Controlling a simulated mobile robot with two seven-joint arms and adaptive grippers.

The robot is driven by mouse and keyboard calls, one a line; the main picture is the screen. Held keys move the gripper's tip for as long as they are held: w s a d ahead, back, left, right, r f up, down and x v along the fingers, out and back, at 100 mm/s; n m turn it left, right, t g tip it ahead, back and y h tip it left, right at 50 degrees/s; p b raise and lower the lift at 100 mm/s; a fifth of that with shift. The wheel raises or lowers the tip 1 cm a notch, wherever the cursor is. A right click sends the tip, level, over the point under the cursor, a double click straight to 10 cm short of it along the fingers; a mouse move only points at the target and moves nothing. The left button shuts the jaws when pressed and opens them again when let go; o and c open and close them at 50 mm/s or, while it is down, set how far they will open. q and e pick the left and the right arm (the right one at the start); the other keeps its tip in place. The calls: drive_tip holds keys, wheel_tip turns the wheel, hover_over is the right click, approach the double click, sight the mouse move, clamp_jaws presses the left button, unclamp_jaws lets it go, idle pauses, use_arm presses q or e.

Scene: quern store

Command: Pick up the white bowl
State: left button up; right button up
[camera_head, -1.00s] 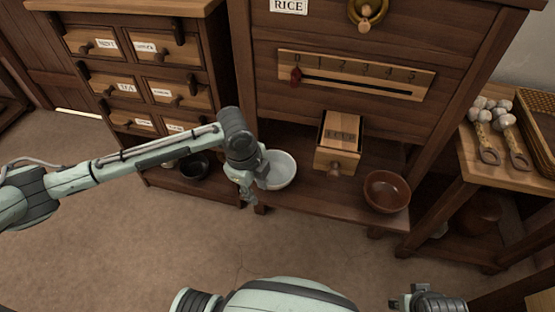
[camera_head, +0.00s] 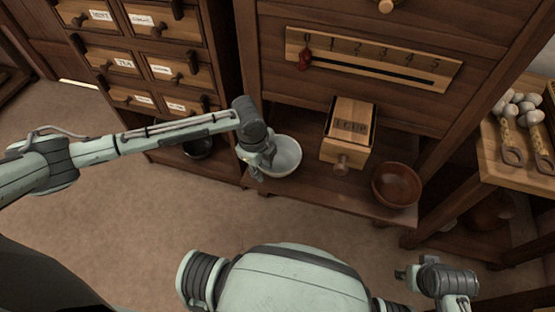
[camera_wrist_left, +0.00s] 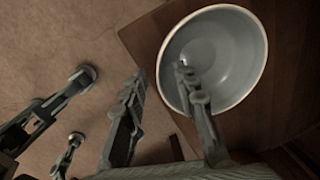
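The white bowl (camera_head: 284,158) stands upright on the low wooden shelf of the cabinet, near its left front corner. It looks empty. My left gripper (camera_head: 261,170) is at the bowl's left side. In the left wrist view the bowl (camera_wrist_left: 232,60) fills the upper right, and my left gripper (camera_wrist_left: 160,76) is open. One finger overlaps the bowl's inside and the other is outside its rim, with a gap between them. Whether a finger touches the bowl cannot be told. My right gripper (camera_head: 402,274) is at the lower right, away from the bowl; its opening is unclear.
A small wooden box drawer (camera_head: 346,140) with a knob is right of the bowl. A brown bowl (camera_head: 397,185) stands further right on the shelf (camera_head: 318,184). A dark bowl (camera_head: 198,147) is in the left cabinet. A side table (camera_head: 490,160) holds utensils. The floor in front is clear.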

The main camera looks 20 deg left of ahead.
use_arm(q)
drive_tip(key=shift+f, duration=0.1)
clamp_jaws()
idle(0.5)
